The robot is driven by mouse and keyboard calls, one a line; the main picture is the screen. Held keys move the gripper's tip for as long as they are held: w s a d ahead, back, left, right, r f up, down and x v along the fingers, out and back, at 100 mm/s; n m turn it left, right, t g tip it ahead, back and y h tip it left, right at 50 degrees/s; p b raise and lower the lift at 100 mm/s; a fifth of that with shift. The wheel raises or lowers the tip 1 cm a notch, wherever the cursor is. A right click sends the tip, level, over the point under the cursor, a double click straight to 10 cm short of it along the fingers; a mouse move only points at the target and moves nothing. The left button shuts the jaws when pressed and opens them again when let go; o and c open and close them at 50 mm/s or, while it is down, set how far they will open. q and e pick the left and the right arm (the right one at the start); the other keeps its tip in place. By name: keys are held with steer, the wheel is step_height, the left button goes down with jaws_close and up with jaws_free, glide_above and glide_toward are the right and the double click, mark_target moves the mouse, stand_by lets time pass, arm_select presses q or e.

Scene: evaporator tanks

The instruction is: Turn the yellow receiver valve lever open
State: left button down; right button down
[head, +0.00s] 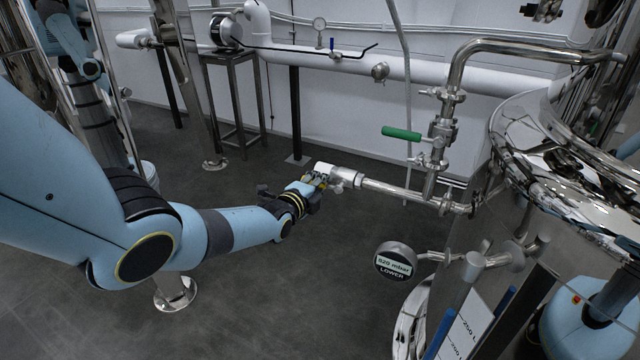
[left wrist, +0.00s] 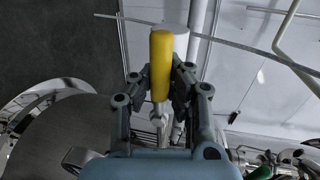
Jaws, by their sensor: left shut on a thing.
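The yellow receiver valve lever (left wrist: 161,62) stands upright in the left wrist view, between the two fingers of my left gripper (left wrist: 160,85). The fingers are shut on it from both sides, and its upper part sticks out past them. In the head view my left gripper (head: 320,181) is at the free end of a steel pipe (head: 400,190) that runs left from the tank. Only small bits of yellow show there, and the fingers hide most of the lever. My right gripper is not in view.
A valve with a green lever (head: 401,132) sits above the pipe. A round gauge (head: 395,262) reading "820 mbar LOWER" stands in front of it. The shiny tank (head: 510,150) fills the right. A metal stand (head: 234,95) is at the back.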

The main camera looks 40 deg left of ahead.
arm_select(q)
steer(key=shift+s+f, duration=0.3)
steer(key=shift+f, duration=0.1)
steer(key=c, duration=1.2)
jaws_free()
steer(key=shift+r, duration=0.25)
steer(key=shift+c, duration=0.2)
steer(key=shift+w, duration=0.1)
steer(key=shift+r, duration=0.1)
steer(key=v, duration=1.2)
